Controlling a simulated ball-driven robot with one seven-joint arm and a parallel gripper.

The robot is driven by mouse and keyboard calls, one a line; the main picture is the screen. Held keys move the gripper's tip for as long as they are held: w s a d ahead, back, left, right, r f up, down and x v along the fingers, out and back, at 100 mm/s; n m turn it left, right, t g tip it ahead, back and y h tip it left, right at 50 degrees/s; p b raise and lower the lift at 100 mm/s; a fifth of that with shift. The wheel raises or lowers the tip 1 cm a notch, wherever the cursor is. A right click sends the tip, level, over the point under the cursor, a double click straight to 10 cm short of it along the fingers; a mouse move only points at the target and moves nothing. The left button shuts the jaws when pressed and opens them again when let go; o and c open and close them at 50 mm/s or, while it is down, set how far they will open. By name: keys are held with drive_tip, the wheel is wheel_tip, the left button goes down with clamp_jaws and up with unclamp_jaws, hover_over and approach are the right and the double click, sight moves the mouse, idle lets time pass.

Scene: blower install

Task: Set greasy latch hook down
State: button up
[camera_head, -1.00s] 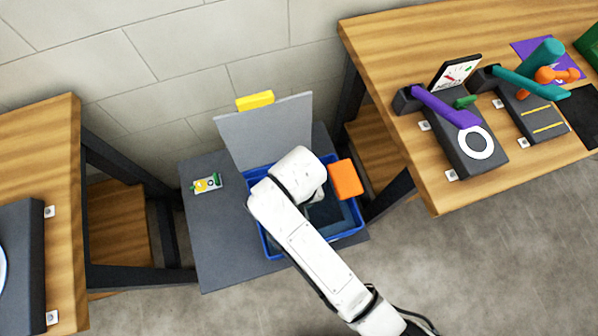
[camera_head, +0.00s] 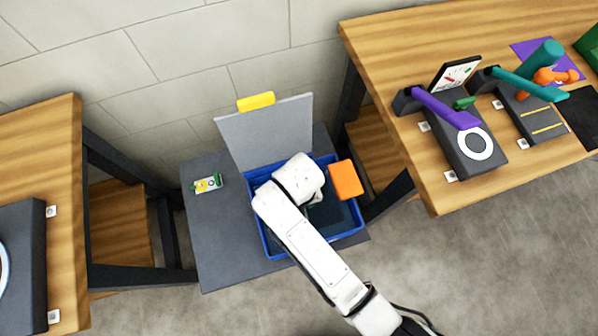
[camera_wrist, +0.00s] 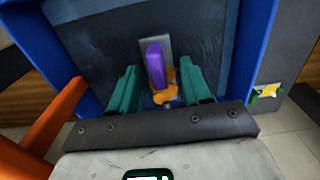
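The latch hook, a purple piece (camera_wrist: 156,64) with an orange lower part (camera_wrist: 165,86), shows in the wrist view inside the blue bin (camera_wrist: 262,40). A light grey flat piece (camera_wrist: 156,45) shows behind it. My gripper (camera_wrist: 160,82) has teal fingers, one on each side of the hook. The fingers stand apart, with small gaps beside the purple piece. Whether the hook touches the bin floor is hard to tell. In the head view my arm hides the gripper and hook over the blue bin (camera_head: 272,245).
The bin stands on a dark grey stand (camera_head: 215,250) with an upright grey panel (camera_head: 268,135) behind. An orange block (camera_head: 346,179) is at the bin's right edge. A small green-and-yellow item (camera_head: 207,183) lies left. Wooden tables flank the stand; the right one (camera_head: 430,185) holds purple-and-black devices.

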drive_tip(key=shift+o, duration=0.7)
wheel_tip(320, 180, up, 12)
drive_tip(key=shift+r, duration=0.15)
drive_tip(key=shift+a, duration=0.1)
